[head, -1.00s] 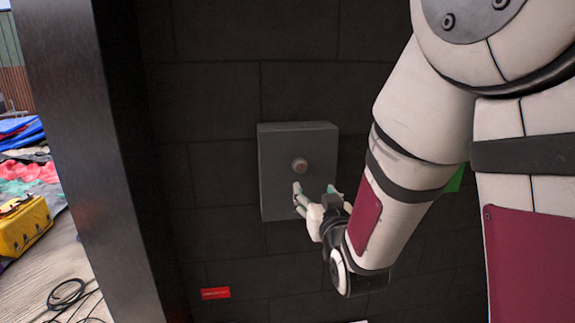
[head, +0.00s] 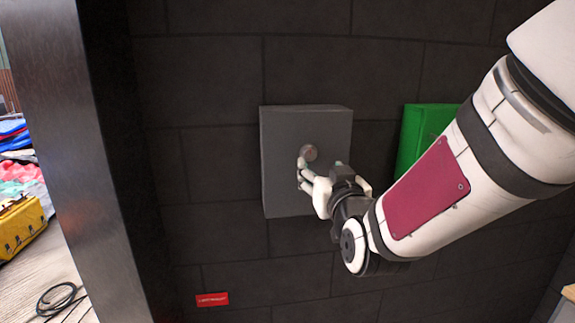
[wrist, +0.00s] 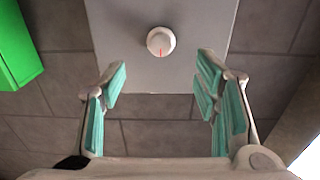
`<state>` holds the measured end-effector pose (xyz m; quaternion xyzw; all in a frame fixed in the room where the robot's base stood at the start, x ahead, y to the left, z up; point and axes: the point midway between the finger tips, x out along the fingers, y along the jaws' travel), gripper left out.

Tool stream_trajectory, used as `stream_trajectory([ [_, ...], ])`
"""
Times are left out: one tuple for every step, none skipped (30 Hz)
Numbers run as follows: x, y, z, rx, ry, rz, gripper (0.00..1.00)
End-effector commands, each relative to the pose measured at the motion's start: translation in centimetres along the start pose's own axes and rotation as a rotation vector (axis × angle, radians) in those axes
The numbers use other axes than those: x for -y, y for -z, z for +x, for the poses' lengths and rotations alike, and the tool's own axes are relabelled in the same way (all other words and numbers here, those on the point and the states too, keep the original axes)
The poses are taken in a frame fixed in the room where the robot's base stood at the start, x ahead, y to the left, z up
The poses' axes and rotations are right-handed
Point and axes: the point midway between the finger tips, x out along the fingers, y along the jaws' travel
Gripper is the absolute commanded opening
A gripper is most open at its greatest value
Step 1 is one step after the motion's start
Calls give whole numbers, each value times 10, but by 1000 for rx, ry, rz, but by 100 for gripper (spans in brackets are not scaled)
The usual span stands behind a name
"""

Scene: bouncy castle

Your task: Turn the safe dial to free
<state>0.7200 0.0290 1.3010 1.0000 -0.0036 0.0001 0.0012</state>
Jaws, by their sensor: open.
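The safe dial (head: 309,152) is a small round knob on the front of a grey safe box (head: 285,190) fixed to a dark block wall. In the wrist view the dial (wrist: 161,41) is pale with a red mark at its lower edge, pointing down toward my gripper. My gripper (head: 304,172) is at the safe's front, just below the dial in the head view. In the wrist view my gripper (wrist: 161,82) is open, its teal-padded fingers wide apart, with the dial ahead between them and apart from them. No dial labels are readable.
A green box (head: 422,130) is on the wall right of the safe. A red label (head: 212,299) is low on the wall. A dark post (head: 85,170) stands at the left, with a yellow case (head: 22,225) and cable (head: 60,300) beyond it.

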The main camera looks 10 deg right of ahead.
Motion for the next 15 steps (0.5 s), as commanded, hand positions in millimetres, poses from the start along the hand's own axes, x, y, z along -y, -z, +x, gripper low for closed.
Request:
stream_trajectory([
  [0, -2, 4, -5, 0, 3, 56],
  [0, -2, 5, -4, 0, 4, 56],
  [0, -2, 6, -4, 1, 3, 56],
  [0, -2, 7, -4, 1, 3, 56],
  [0, -2, 7, -3, 2, 3, 56],
  [0, -2, 8, -4, 3, 3, 56],
  [0, -2, 8, -4, 3, 4, 56],
  [0, -2, 8, -3, 4, 3, 56],
  [0, -2, 8, -3, 5, 3, 56],
  [0, -2, 9, -3, 5, 4, 56],
  [1, -2, 9, -3, 6, 4, 56],
  [1, -2, 9, -2, 8, 5, 56],
  [1, -2, 9, -3, 9, 4, 56],
  [1, -2, 14, 1, 8, 2, 56],
  [1, -2, 20, 3, 7, 2, 56],
])
